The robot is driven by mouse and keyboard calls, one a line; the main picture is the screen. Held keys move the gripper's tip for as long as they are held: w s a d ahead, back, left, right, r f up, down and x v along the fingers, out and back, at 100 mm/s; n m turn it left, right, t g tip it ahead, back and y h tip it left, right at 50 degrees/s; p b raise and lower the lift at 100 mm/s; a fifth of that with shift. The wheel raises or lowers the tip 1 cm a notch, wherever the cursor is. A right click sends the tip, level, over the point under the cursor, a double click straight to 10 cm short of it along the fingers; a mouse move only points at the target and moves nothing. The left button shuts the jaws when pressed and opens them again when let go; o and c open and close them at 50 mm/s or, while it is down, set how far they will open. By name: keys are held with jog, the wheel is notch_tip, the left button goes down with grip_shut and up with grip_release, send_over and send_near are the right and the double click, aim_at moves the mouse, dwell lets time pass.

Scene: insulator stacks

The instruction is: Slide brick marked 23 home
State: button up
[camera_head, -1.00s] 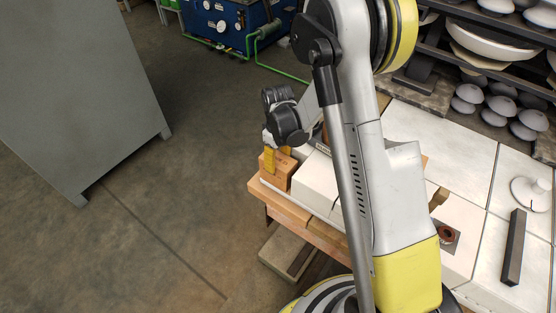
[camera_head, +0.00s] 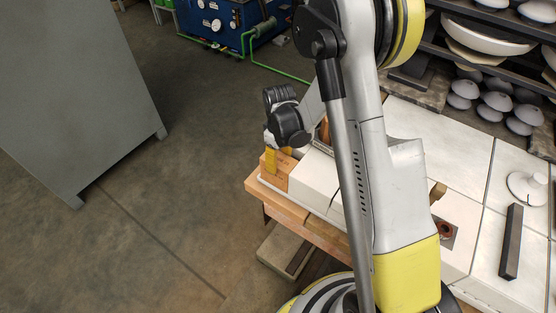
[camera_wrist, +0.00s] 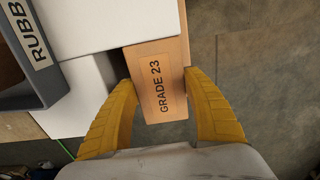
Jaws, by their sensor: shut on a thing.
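The orange-tan brick marked "GRADE 23" (camera_wrist: 158,84) fills the middle of the wrist view.
A grey bin labelled "RUBB" (camera_wrist: 36,88) stands left of the white blocks in the wrist view. The wooden bench edge (camera_head: 290,209) runs below the brick. A grey cabinet (camera_head: 75,90) stands left, with open floor between. Shelves of insulators (camera_head: 490,60) stand at right.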

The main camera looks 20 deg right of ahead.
jog(key=o, duration=1.5)
jog(key=shift+c, duration=0.2)
notch_tip(320, 180, up, 12)
jog(key=s+a+r+m+t, duration=0.1)
jog(key=s+r+m+t, duration=0.6)
jog(key=s+r, duration=0.7)
jog(key=s, duration=0.4)
jog(key=shift+s+r, duration=0.15)
jog(key=shift+s, duration=0.1)
